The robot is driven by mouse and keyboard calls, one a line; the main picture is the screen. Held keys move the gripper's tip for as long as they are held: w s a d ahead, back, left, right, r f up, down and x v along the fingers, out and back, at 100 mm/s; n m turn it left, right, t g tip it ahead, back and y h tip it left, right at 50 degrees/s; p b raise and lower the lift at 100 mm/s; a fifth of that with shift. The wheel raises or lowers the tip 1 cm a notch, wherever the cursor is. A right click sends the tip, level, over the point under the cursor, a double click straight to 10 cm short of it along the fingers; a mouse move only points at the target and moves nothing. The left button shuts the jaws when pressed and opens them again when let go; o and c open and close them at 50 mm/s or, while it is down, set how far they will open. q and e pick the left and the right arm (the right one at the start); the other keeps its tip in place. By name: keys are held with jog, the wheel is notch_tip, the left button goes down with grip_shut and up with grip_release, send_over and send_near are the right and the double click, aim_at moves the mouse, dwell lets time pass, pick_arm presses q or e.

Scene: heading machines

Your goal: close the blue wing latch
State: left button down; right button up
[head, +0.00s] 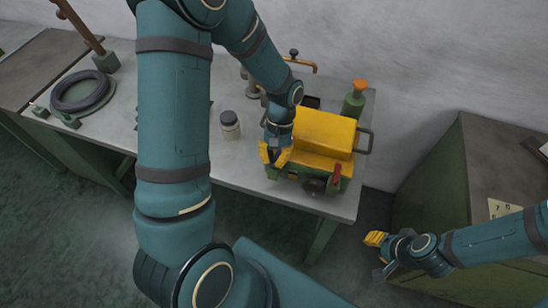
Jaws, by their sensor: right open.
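A yellow-topped machine (325,132) with a green base stands on the grey bench, with a red lever (337,172) at its right front. I cannot make out a blue wing latch; my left gripper and arm cover the left front part of the machine. My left gripper (273,156) is at the machine's left front corner, its yellow fingertips close to or touching it. Whether it is open or shut is not clear. My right gripper (376,239) is open, low in the gap between the bench and the green cabinet, away from the machine.
The bench (290,200) also bears a lidded jar (230,125), a green bottle with an orange cap (354,100), a brass pipe fitting (300,63) and a dark ring (82,91) at the left. A green cabinet (425,180) stands at the right. A wall is behind.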

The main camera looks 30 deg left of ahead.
aim_at(279, 152)
pick_arm(q)
jog(key=c, duration=1.1)
grip_release()
jog(key=shift+c, duration=0.2)
jog(key=v, duration=1.2)
jog(key=shift+f, duration=0.1)
